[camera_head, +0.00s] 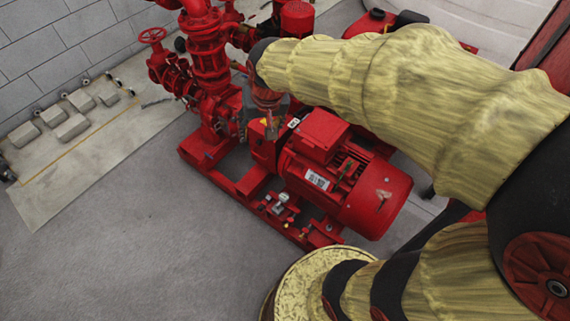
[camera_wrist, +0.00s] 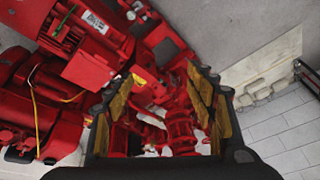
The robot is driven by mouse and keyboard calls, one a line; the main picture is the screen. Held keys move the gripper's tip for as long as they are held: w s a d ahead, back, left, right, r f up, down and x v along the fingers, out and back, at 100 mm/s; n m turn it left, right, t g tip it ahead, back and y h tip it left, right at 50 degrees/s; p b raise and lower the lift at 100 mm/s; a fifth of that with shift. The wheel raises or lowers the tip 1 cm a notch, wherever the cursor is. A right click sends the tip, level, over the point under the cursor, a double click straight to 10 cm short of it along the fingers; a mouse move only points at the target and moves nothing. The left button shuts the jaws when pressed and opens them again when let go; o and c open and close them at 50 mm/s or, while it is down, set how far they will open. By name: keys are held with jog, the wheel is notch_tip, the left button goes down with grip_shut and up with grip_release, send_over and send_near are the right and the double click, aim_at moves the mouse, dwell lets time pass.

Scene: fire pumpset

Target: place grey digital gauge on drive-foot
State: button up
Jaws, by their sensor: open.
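My gripper (camera_head: 268,122) hangs at the end of the yellow-sleeved arm, above the coupling area between the red pump and the red motor (camera_head: 345,180). In the wrist view my gripper (camera_wrist: 160,90) has its yellow-padded fingers spread wide, with nothing held between them. A small grey-white device (camera_head: 282,197), possibly the grey digital gauge, sits on the near side of the red base frame; small pale parts (camera_wrist: 138,10) show on the frame in the wrist view. I cannot tell for certain which part of the frame is the drive-foot.
A red vertical pump with pipes (camera_head: 208,50) and a handwheel (camera_head: 152,36) stands at the back left. Pale blocks (camera_head: 72,127) lie on a light floor slab by the brick wall. The grey floor (camera_head: 130,240) at the front left is clear.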

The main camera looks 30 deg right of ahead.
jog(key=s+a+r+n, duration=0.1)
jog(key=s+r, duration=0.1)
jog(key=s, duration=0.6)
jog(key=s+a+r+n+t, duration=0.1)
jog(key=s+r+n, duration=0.1)
jog(key=s, duration=0.6)
jog(key=shift+s+a+r+n, duration=0.2)
jog(key=shift+s+r+n, duration=0.1)
jog(key=shift+r, duration=0.35)
jog(key=shift+r, duration=0.1)
notch_tip(320, 180, up, 2)
jog(key=p, duration=0.2)
jog(key=shift+r+p, duration=0.2)
jog(key=shift+p, duration=0.1)
